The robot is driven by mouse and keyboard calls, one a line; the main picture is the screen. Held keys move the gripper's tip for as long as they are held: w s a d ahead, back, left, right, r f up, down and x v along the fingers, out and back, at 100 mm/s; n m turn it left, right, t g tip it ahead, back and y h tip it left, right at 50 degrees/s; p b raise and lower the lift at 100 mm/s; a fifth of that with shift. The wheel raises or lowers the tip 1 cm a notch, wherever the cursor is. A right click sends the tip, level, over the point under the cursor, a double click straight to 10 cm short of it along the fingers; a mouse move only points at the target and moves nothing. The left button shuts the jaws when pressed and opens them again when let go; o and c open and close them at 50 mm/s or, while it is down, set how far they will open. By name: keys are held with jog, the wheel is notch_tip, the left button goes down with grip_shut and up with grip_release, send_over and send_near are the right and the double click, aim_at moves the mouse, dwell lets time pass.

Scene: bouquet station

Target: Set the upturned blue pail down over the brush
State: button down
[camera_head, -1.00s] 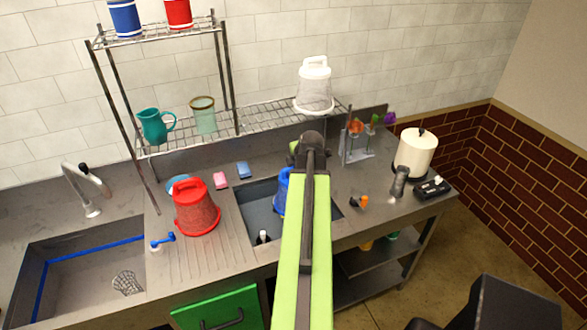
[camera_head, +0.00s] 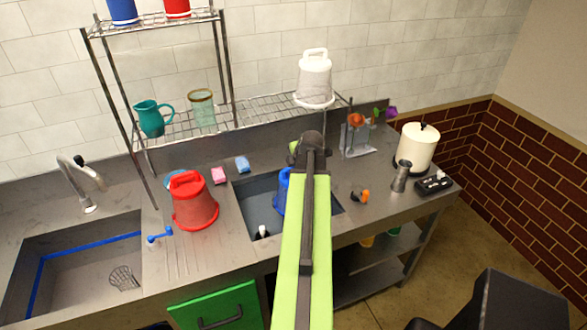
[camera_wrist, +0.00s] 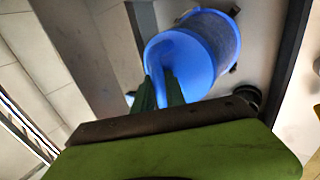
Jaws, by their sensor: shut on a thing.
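The blue pail (camera_head: 282,192) is by the middle sink in the head view, mostly hidden behind my arm. In the wrist view the pail (camera_wrist: 208,48) fills the upper middle. My gripper (camera_wrist: 159,88) is shut on a narrow blue part of the pail, seemingly its handle. The gripper's fingers are hidden in the head view. I cannot tell for sure which thing is the brush. A small white-and-dark thing (camera_head: 263,232) is in the sink near its front left, and an orange-and-black thing (camera_head: 361,196) lies on the counter to the right.
An upturned red pail (camera_head: 194,203) stands left of the middle sink (camera_head: 250,210), with a small blue item (camera_head: 158,237) beside it. Pink (camera_head: 218,175) and blue (camera_head: 242,164) sponges lie behind. A white pail (camera_head: 315,80) sits on the wire shelf. A dark cylinder (camera_head: 402,177) stands at right.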

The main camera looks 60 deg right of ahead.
jog(key=shift+f, duration=0.1)
dwell(0.3)
jog(key=shift+f+b, duration=1.75)
jog(key=shift+b, duration=0.05)
jog(key=c, duration=1.3)
grip_release()
jog(key=shift+a+r, duration=0.1)
